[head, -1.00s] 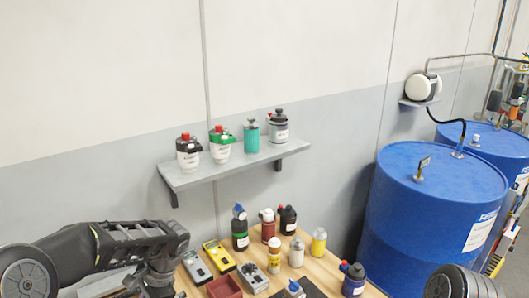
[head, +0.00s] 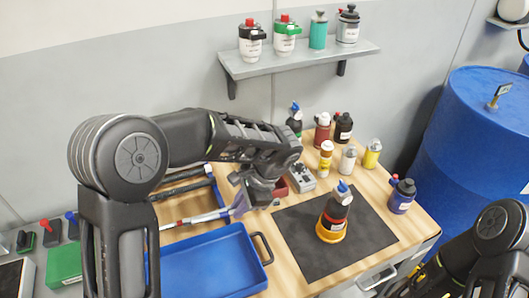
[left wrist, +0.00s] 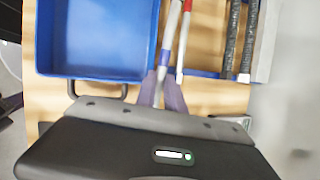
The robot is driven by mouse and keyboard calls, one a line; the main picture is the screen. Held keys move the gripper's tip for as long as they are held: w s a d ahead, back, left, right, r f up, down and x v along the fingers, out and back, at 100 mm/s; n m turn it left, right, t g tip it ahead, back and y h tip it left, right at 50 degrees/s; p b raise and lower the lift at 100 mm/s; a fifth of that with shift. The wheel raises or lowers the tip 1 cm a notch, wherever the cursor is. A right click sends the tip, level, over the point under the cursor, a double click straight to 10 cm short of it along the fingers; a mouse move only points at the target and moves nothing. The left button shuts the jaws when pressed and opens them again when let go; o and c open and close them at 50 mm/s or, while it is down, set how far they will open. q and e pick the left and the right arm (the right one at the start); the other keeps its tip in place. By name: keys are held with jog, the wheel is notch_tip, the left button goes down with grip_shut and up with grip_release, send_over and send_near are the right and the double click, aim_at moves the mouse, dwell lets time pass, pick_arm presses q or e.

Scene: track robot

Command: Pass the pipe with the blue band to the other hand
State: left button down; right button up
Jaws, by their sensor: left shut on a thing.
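My left gripper (head: 244,202) is over the wooden table beside the blue tray. In the head view the pipes (head: 195,219) run left from the fingers, close together. My right arm (head: 490,245) comes in at the lower right, and its gripper is not in view.
The blue tray (head: 240,228) is just in front of the left gripper. Dark rods (head: 185,183) lie behind the pipes. A dark mat (head: 300,255) holds a bottle (head: 334,210) in a yellow ring. Several bottles stand at the back right, under a wall shelf (head: 300,60).

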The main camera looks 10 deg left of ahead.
pick_arm(q)
jog(key=w+d+r+m+t+h, duration=0.1)
jog(key=w+d+r+m+t, duration=0.2)
jog(key=d+r+m, duration=0.5)
jog(key=w+d+r, duration=0.1)
jog(key=d+r, duration=0.3)
jog(key=r, duration=0.5)
jog(key=shift+d, duration=0.4)
pick_arm(e)
jog(key=shift+o, duration=0.3)
jog(key=w+d+r+m, duration=0.8)
jog(key=w+d+r, duration=0.2)
jog(key=w+r, duration=0.4)
jog(key=w+a+r+m+t+y, duration=0.1)
jog(key=w+a+r+y, duration=0.1)
jog(key=r, duration=0.9)
jog(key=w+a+r+m+t+y, duration=0.2)
jog(key=a+r+y, duration=0.2)
jog(key=r, duration=0.7)
jog(key=w+a+r+m+t+y, duration=0.1)
jog(key=a+r+m+t+y, duration=0.1)
jog(key=r, duration=0.8)
jog(key=shift+w+a+r+y, duration=0.4)
jog(key=shift+a+y, duration=0.2)
jog(key=shift+y, duration=0.1)
jog(key=shift+a+f, duration=0.1)
